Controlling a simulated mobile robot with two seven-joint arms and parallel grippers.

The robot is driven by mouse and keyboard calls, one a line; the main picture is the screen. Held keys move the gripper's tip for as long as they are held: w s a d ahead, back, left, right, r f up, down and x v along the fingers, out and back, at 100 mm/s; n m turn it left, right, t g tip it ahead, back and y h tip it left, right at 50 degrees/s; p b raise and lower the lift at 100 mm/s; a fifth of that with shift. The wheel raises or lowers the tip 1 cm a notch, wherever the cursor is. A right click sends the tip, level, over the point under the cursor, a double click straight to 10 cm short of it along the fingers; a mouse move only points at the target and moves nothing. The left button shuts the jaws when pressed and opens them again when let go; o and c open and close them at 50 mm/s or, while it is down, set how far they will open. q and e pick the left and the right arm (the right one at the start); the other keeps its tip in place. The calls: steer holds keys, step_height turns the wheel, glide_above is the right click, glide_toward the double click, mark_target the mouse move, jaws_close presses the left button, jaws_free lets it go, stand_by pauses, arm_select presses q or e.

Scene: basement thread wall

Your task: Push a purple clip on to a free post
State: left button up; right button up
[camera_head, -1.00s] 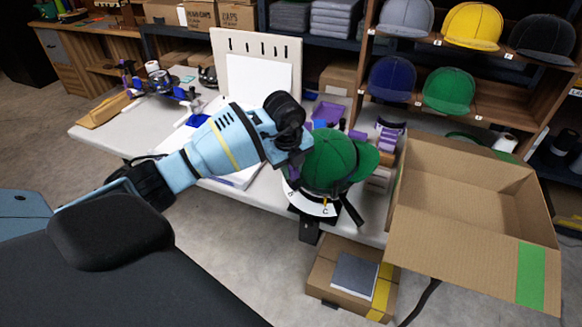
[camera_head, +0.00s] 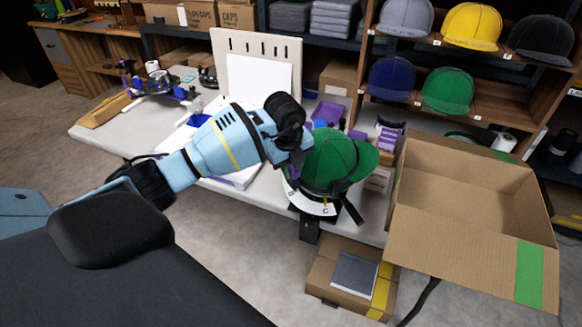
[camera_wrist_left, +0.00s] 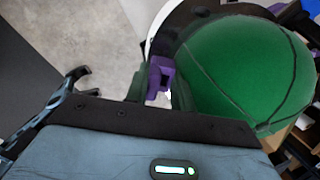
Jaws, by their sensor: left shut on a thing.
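My left gripper (camera_head: 291,168) is at the left edge of a green cap (camera_head: 332,160), low by its rim. It is shut on a purple clip (camera_wrist_left: 160,76), seen between the dark fingers in the left wrist view, right beside the cap (camera_wrist_left: 245,70). The cap sits on a stand with a white lettered ring (camera_head: 316,207) below it; a "C" shows at its front. The posts are not clear, and the cap and gripper hide part of the ring. I cannot tell whether the clip touches a post. My right gripper is not in view.
More purple pieces (camera_head: 388,136) lie on the white table (camera_head: 105,131) behind the cap. An open cardboard box (camera_head: 470,245) stands close at the right. A smaller box (camera_head: 322,283) is on the floor below. Shelves of caps (camera_head: 470,27) stand behind.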

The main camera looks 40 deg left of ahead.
arm_select(q)
steer(key=shift+s+d+f, duration=0.15)
steer(key=shift+f, duration=0.3)
steer(key=shift+s+d+f, duration=0.1)
steer(key=shift+s+f, duration=0.05)
steer(key=shift+f, duration=0.3)
steer(key=o, duration=0.6)
steer(key=shift+w+f, duration=0.1)
steer(key=shift+w, duration=0.05)
steer(key=o, duration=0.3)
steer(key=shift+w+a, duration=0.1)
steer(key=shift+w, duration=0.05)
steer(key=shift+o, duration=0.6)
steer(key=shift+r, duration=0.35)
